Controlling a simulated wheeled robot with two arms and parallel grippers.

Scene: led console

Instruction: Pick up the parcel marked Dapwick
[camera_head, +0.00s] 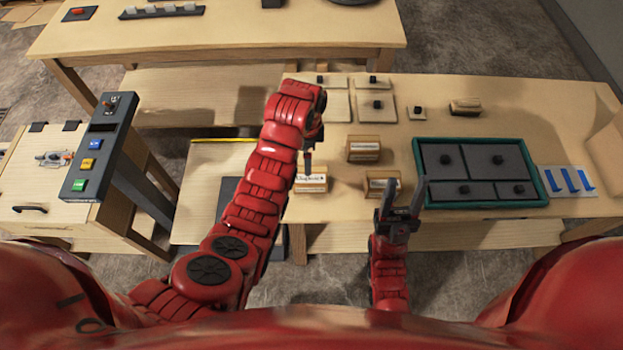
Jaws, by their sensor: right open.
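A small tan parcel (312,184) with a white label stands near the front edge of the right-hand table. Its dark lettering is small but looks like Dapwick. My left gripper (308,166) points down right at this parcel's top; the arm hides part of it, and whether its fingers are open or hold anything does not show. My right gripper (403,199) is open and empty, pointing up by the table's front edge. Similar labelled parcels are a middle one (363,148), a front one (381,184) close to my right gripper, and a back one (465,106).
A teal tray (416,165) with grey knobbed plates lies right of my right gripper, beside a white panel with blue strips (569,181). Pale knobbed plates (337,107) lie at the back. A console with coloured buttons (92,155) stands left.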

